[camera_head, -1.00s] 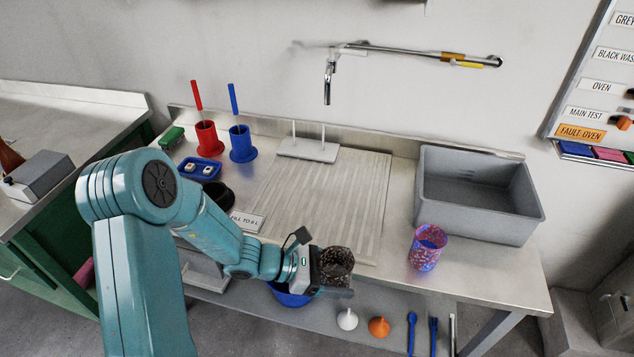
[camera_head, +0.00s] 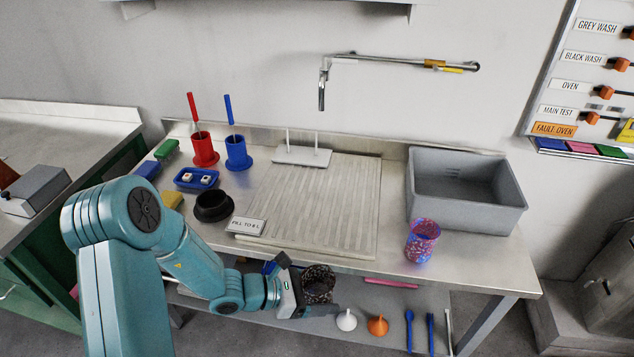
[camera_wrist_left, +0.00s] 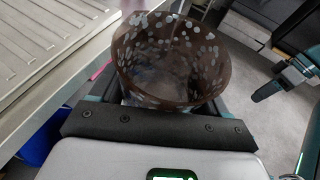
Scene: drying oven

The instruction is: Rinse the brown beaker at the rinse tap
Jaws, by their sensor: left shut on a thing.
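The brown beaker (camera_head: 319,281) is dark brown with pale speckles. My left gripper (camera_head: 318,303) is shut on it in front of the bench's front edge, low near the lower shelf. In the left wrist view the beaker (camera_wrist_left: 170,62) stands between the fingers with its open mouth showing. Its inside looks empty. The rinse tap (camera_head: 322,92) is a chrome wall spout over the back of the bench, with a yellow-marked lever on its right. The gripper is well below and in front of it.
A ribbed drainboard (camera_head: 318,205) lies under the tap, with a two-pin stand (camera_head: 302,156) at its back. A grey basin (camera_head: 466,198) and a pink-blue speckled beaker (camera_head: 422,241) stand to the right. A black ring (camera_head: 213,207) and a sign (camera_head: 247,226) are left. Funnels (camera_head: 378,325) lie on the lower shelf.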

